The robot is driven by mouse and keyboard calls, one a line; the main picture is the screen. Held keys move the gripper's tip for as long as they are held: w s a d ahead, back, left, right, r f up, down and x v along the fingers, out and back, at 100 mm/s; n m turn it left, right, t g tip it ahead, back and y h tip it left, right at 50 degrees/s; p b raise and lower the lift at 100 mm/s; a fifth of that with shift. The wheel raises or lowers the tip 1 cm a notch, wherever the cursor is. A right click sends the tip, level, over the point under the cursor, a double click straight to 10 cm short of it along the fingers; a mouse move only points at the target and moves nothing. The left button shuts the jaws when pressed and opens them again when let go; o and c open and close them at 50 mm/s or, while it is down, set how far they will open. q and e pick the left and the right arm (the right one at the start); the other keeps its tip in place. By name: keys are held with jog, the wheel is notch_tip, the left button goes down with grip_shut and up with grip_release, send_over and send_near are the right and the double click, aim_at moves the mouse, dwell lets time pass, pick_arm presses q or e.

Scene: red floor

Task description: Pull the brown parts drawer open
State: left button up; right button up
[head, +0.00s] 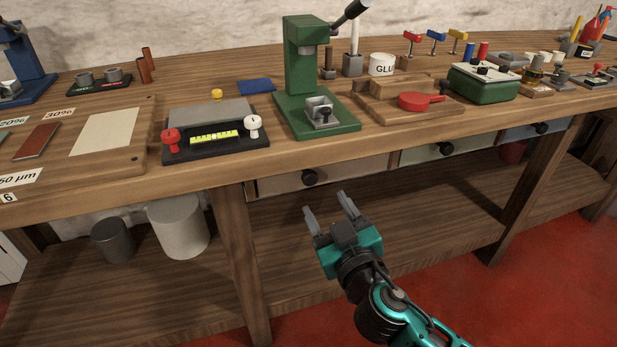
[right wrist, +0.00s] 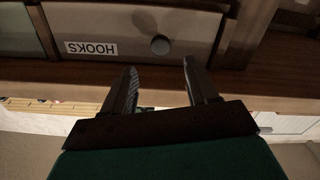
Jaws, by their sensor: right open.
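The brown parts drawer (head: 350,176) is the leftmost of the drawers under the bench top in the head view, and it looks closed. Its dark round knob (head: 309,178) sits on its front. In the right wrist view the drawer front (right wrist: 190,23) appears upside down, with a HOOKS label (right wrist: 91,48) and the knob (right wrist: 160,45). My right gripper (head: 325,201) is open and empty, below and in front of the drawer. In the right wrist view the knob lies just beyond the open fingertips (right wrist: 158,66), between their lines, apart from both. My left gripper is not in view.
A green drawer (head: 425,152) and a blue drawer (head: 522,131) are to the right. A green press (head: 303,75) and other tools stand on the bench top.

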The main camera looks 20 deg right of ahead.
aim_at(311, 181)
jog(key=w, duration=1)
jog(key=shift+a, duration=0.2)
jog(key=shift+s, duration=0.1)
grip_shut()
